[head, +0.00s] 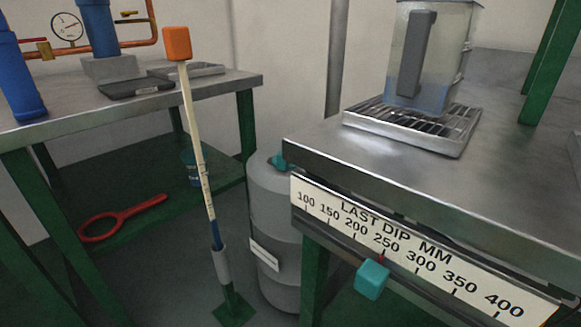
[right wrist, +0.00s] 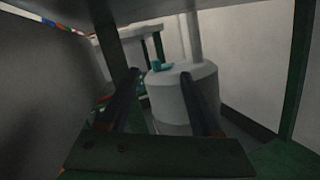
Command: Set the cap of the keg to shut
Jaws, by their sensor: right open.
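The keg (head: 272,215) is a grey cylinder on the floor, partly hidden behind the right table. Its teal cap (head: 279,161) shows on the top, half covered by the table corner. In the right wrist view the keg (right wrist: 188,92) stands ahead, with the teal cap (right wrist: 161,65) on its top. The cap has a raised part at left and a flatter part at right; I cannot tell whether it is shut. My right gripper (right wrist: 160,76) is open, its dark fingers apart and empty, pointing at the keg. The left gripper is in neither view.
The right table (head: 340,158) overhangs the keg and carries a scale (head: 330,228) with a teal slider (head: 372,279). A dipstick (head: 195,130) with an orange head stands left of the keg. A green leg (right wrist: 298,70) rises at right in the wrist view.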

